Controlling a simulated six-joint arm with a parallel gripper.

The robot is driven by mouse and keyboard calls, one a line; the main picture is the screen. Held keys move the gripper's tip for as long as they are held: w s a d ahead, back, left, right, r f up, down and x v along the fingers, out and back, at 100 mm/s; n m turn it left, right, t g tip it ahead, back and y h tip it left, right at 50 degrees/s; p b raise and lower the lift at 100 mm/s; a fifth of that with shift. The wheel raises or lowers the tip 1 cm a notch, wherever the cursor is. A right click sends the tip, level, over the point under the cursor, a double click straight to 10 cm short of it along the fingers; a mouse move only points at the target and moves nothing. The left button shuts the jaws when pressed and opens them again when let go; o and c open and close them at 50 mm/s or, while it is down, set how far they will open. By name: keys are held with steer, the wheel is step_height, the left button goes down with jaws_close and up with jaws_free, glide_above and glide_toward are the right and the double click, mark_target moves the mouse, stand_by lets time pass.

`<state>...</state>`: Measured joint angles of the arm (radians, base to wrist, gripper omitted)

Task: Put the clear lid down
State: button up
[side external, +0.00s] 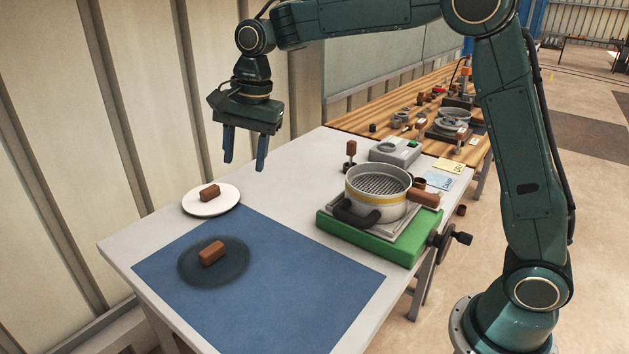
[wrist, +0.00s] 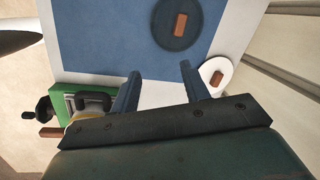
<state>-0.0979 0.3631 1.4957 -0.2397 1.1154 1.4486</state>
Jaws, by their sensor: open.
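The clear lid (side external: 232,268), a see-through dark disc with a brown block handle, lies flat on the blue mat (side external: 300,300). It also shows at the top of the wrist view (wrist: 171,40). A white round lid (side external: 190,207) with a similar brown handle lies on the bare table just behind the mat, and at the right in the wrist view (wrist: 211,86). My gripper (side external: 245,165) is open and empty, with its fingers pointing down, well above the table. In the wrist view my gripper (wrist: 160,70) shows both fingers apart with nothing between them.
A round pot-like sieve (side external: 378,207) with a yellow band and brown handle sits on a green-based press (side external: 365,248) at the table's right. A grey box (side external: 396,151) stands behind it. The mat's front half is clear.

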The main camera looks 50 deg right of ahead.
steer(key=s+d+r+n+t, duration=0.1)
steer(key=s+d+r+n, duration=0.2)
steer(key=s, duration=0.5)
steer(key=s+d+r+n+t, duration=0.1)
steer(key=s+d+r+n, duration=0.2)
steer(key=s, duration=0.6)
steer(key=s+d+f+n+t, duration=0.1)
steer(key=s+f+n, duration=0.1)
steer(key=s, duration=0.5)
steer(key=s+d+f+n+t+h, duration=0.1)
steer(key=s+f+n, duration=0.2)
steer(key=s+n, duration=0.2)
steer(key=shift+s+d, duration=0.2)
steer(key=shift+s, duration=0.85)
